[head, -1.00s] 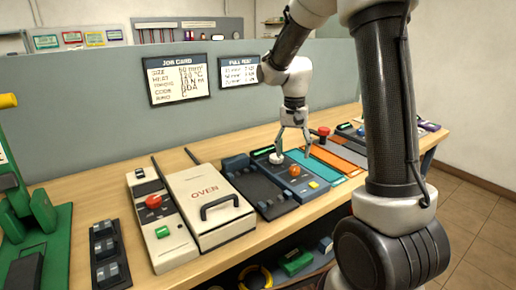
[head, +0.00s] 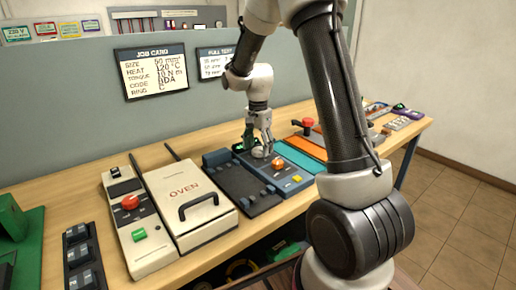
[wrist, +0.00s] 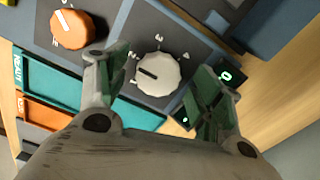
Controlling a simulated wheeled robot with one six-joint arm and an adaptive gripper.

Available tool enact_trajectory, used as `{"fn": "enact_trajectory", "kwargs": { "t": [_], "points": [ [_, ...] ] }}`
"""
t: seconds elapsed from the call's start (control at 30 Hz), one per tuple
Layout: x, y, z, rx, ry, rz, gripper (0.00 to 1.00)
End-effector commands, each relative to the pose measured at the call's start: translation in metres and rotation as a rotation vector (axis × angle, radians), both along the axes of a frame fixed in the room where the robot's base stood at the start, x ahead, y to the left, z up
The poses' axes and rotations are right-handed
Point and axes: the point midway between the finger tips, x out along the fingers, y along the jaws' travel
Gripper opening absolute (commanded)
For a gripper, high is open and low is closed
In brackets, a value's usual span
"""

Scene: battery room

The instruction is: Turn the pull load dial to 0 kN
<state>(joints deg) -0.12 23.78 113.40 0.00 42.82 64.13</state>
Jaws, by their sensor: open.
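A white round dial (wrist: 157,74) with a dark pointer mark sits on the blue-grey panel of a test unit (head: 292,183). I cannot read its scale marks clearly. My gripper (head: 260,142) points down over this dial. In the wrist view its two green-padded fingers stand apart on either side of the dial, with gaps showing. A small dark display (wrist: 226,76) beside the right finger shows a green figure that looks like 0. An orange dial (wrist: 72,28) with a white pointer is on the same panel; it also shows in the head view (head: 278,163).
The oven (head: 184,196) and a cream unit with a red knob (head: 130,202) stand to the left. Teal (head: 300,157) and orange strips lie to the right, with a red button (head: 308,123) behind. A grey partition with the job card (head: 152,72) rises behind the bench.

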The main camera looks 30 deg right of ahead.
Motion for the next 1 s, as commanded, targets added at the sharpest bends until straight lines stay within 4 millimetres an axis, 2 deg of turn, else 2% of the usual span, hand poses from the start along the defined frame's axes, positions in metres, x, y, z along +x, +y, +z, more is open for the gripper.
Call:
{"fn": "enact_trajectory", "kwargs": {
  "t": [0.13,0.37,0.6,0.63,1.0],
  "points": [
    [-0.0002,0.0,-0.008,0.0,0.0,0.0,0.66],
    [-0.0001,0.0,-0.0086,0.0,0.0,0.001,0.66],
    [-0.0001,0.0,-0.0084,0.0,0.0,0.001,0.23],
    [-0.0001,0.0,-0.0084,0.0,0.0,0.001,0.21],
    [-0.0004,-0.0001,-0.0082,0.0,0.0,0.05,0.21]
  ]
}}
